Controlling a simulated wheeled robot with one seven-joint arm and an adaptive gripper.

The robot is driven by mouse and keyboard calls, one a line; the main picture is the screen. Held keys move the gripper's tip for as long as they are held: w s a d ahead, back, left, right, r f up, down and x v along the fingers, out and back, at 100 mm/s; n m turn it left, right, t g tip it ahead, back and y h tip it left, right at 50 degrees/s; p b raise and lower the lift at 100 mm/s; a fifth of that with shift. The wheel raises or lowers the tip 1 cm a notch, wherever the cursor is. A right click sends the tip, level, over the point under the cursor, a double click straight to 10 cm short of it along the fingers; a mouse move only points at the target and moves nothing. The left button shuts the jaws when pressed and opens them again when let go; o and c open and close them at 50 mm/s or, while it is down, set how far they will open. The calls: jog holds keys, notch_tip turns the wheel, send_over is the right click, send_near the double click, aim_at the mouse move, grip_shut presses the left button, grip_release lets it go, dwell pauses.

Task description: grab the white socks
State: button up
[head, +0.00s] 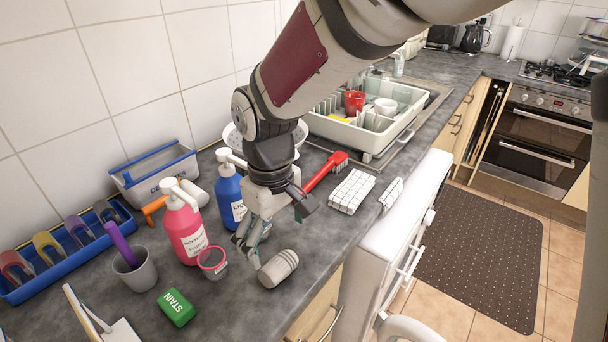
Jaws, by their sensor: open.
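A pale grey-white rolled bundle (279,268) with ribbed bands lies on the dark worktop near its front edge; it looks like the rolled socks, though I cannot be sure. My gripper (248,252) reaches down just to the left of it, with its fingers open. One fingertip is very close to the bundle's left end; I cannot tell whether they touch. Nothing shows between the fingers.
A blue bottle (229,188), a pink pump bottle (183,226) and a small pink-rimmed cup (212,262) stand left of my gripper. A red brush (325,171) and a checked cloth (351,190) lie behind, right.

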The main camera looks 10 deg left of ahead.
aim_at(278, 261)
notch_tip(278, 261, down, 8)
jog(key=shift+f, duration=0.15)
dwell(0.4)
jog(key=shift+c, duration=0.3)
jog(key=c, duration=1.2)
